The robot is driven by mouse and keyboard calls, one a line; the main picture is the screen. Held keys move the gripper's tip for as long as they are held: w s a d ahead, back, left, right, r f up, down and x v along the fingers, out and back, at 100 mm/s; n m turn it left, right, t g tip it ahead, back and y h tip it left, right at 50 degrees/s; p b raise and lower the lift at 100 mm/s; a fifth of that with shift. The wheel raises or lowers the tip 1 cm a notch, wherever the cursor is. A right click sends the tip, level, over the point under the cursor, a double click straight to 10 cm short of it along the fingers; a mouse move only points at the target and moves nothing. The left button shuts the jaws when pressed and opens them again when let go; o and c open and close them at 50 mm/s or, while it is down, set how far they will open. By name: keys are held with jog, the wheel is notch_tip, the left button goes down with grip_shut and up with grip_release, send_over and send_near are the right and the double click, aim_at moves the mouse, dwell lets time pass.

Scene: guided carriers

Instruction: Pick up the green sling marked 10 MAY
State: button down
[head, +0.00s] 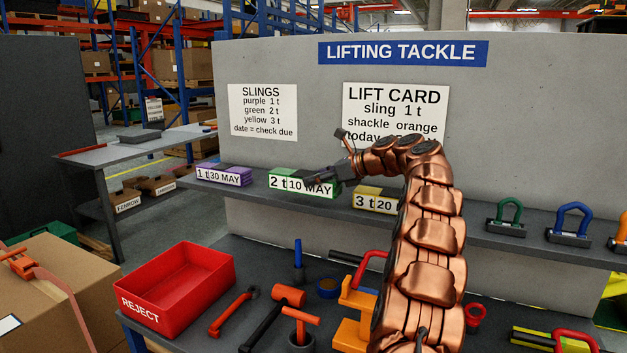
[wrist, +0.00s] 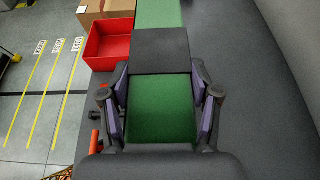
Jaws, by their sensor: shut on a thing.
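The green sling (head: 278,184) carries a white label reading 2 t 10 MAY, at the middle left of the grey shelf. My gripper (head: 335,176) is at its right end in the head view, and the arm comes in from the right. In the wrist view the fingers of my gripper (wrist: 160,90) are on both sides of the green sling (wrist: 160,112), shut on it. A dark band crosses the sling, with more green beyond it. I cannot tell whether the sling touches the shelf.
On the shelf (head: 480,235) a purple sling (head: 223,177) marked 30 MAY stands left and a yellow sling (head: 376,201) stands right, partly behind my arm. Shackles (head: 510,214) stand farther right. Below are a red REJECT bin (head: 180,290) and several tools. A grey panel (head: 300,70) stands behind.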

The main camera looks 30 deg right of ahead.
jog(key=s+a+b, duration=0.1)
jog(key=s+a, duration=0.1)
jog(key=s, duration=0.6)
jog(key=shift+r+b, duration=0.4)
jog(key=shift+r, duration=0.05)
